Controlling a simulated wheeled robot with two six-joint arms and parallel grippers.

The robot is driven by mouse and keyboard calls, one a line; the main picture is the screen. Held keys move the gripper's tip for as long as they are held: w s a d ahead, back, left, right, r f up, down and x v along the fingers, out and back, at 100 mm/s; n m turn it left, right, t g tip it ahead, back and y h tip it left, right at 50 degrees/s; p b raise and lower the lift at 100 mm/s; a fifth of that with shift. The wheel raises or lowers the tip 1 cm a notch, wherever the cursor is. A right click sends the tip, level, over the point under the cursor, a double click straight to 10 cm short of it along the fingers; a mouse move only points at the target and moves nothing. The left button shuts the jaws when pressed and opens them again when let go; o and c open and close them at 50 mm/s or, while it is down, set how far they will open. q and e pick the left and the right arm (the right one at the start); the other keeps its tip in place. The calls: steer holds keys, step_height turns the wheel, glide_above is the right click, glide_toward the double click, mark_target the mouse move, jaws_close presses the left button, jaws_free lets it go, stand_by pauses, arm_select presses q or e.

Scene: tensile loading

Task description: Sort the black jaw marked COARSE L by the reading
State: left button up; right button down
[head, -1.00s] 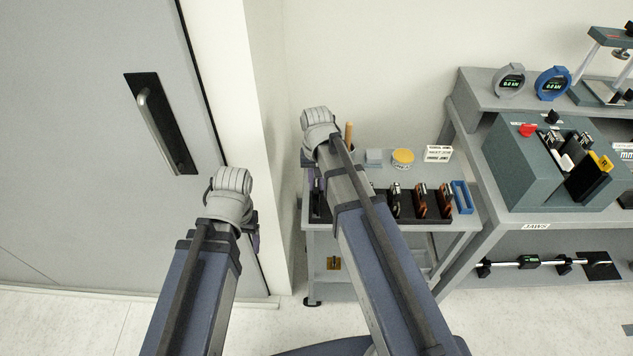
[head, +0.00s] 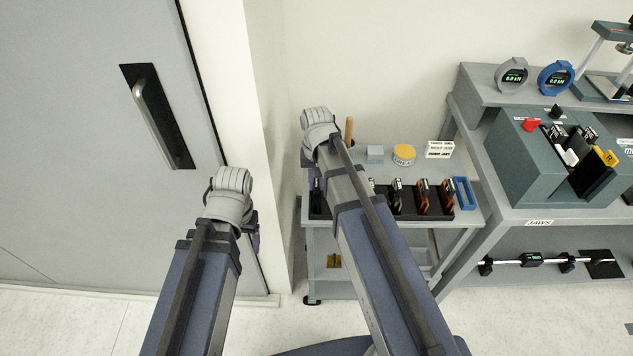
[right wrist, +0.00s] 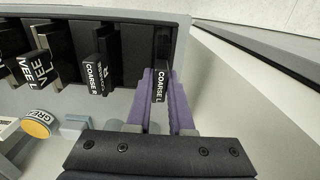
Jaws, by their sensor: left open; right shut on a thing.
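In the right wrist view, the black jaw marked COARSE L (right wrist: 161,86) stands in the end slot of the black rack (right wrist: 120,19). My right gripper (right wrist: 166,76) is shut on it, one purple finger on each side. Its lower end is hidden in the rack. In the head view, the right gripper (head: 313,182) is at the left end of the rack (head: 410,216), and the jaw is mostly hidden by my arm. My left gripper (head: 255,238) hangs open beside the door, away from the rack, largely hidden behind its wrist.
COARSE R (right wrist: 95,76) and VEE jaws (right wrist: 43,66) stand in neighbouring slots. A yellow-lidded tub (head: 404,154), white cards (head: 440,149) and a blue tray (head: 464,193) share the cart. A grey gauge (head: 512,75) and blue gauge (head: 556,77) stand on the bench right. A wall is close left.

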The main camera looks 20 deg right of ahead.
steer(key=shift+f, duration=0.3)
steer(key=c, duration=0.7)
jaws_free()
steer(key=shift+r, duration=0.15)
step_height(320, 180, up, 8)
steer(key=p, duration=0.7)
steer(key=shift+f, duration=0.2)
